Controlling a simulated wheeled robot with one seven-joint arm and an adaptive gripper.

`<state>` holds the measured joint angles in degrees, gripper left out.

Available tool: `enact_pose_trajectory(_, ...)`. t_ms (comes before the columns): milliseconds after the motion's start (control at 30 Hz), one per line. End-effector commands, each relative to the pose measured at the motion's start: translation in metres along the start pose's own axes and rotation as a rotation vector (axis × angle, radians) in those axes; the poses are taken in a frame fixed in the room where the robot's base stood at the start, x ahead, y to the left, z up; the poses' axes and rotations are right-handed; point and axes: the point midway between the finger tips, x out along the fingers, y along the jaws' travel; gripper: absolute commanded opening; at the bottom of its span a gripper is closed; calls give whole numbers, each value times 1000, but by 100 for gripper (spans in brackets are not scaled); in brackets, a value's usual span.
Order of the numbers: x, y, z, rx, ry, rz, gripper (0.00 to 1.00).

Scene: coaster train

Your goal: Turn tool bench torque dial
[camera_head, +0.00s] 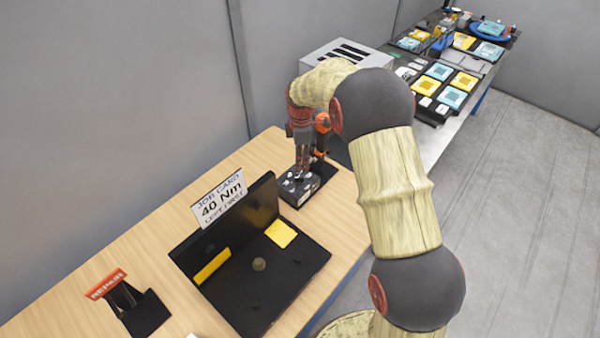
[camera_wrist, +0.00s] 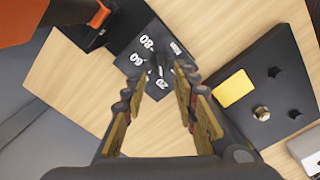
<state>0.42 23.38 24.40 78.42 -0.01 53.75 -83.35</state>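The torque dial (camera_wrist: 150,58) is a dark box with white numbers, 80, 60 and 20 among them, around a small dark knob. In the head view the dial box (camera_head: 300,188) sits on the wooden bench, below my gripper (camera_head: 301,172). In the wrist view my gripper (camera_wrist: 157,80) is open, its two fingers apart with the knob area between their tips. I cannot tell whether the fingers touch the knob. The knob's pointer setting is too small to read. A job card (camera_head: 220,198) reads 40 Nm, left first.
A black station (camera_head: 290,285) with yellow pads and a small round stud lies in front of the dial. An orange-and-black tool (camera_wrist: 100,18) stands close beside the dial. A red-labelled stand (camera_head: 148,312) is at the lower left. Bare wood lies between.

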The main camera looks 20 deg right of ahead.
Motion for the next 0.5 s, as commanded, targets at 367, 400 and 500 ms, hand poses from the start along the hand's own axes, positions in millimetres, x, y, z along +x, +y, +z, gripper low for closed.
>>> enact_pose_trajectory(367,46,-1,0,-16,0,-3,29)
enact_pose_trajectory(400,52,-1,0,-15,0,-4,29)
enact_pose_trajectory(500,64,-1,0,-15,0,-3,29)
